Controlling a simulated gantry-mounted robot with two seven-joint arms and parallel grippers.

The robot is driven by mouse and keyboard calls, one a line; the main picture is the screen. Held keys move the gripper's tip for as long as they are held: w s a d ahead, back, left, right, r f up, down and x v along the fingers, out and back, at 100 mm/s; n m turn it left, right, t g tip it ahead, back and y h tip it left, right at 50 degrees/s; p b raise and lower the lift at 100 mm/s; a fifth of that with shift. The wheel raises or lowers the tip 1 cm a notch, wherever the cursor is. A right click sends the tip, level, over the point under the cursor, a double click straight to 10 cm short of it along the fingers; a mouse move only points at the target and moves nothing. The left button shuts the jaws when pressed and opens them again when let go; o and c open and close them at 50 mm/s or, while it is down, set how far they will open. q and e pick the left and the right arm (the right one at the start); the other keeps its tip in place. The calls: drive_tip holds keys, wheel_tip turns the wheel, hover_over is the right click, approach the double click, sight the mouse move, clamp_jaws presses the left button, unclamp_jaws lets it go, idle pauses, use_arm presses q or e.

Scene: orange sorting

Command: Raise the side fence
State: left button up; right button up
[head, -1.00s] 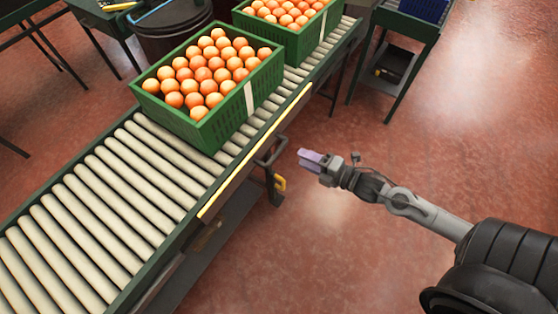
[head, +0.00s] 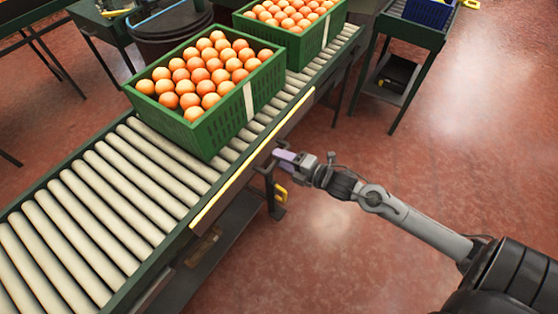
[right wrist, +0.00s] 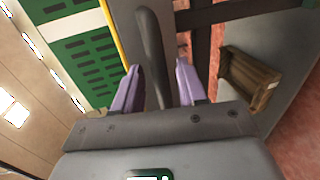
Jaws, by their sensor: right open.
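The side fence (head: 252,161) is a long bar with a yellow top edge along the conveyor's near right side, about level with the rollers. Its yellow edge also shows in the right wrist view (right wrist: 113,36). A dark bar handle (right wrist: 153,45) sticks out from that side. My right gripper (head: 281,155) is at the handle in the head view. In the right wrist view its purple fingers (right wrist: 158,72) are open, with the handle between them and no clear grip on it. My left gripper is not in view.
A green crate of oranges (head: 205,134) stands on the roller conveyor (head: 95,205), with a second crate (head: 322,38) behind it. A wooden box (right wrist: 248,80) lies on the lower shelf.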

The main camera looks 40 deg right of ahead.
drive_tip(key=shift+w+a+f, duration=0.15)
drive_tip(key=shift+w+a, duration=0.05)
drive_tip(key=shift+w, duration=0.5)
drive_tip(key=shift+c, duration=0.3)
clamp_jaws()
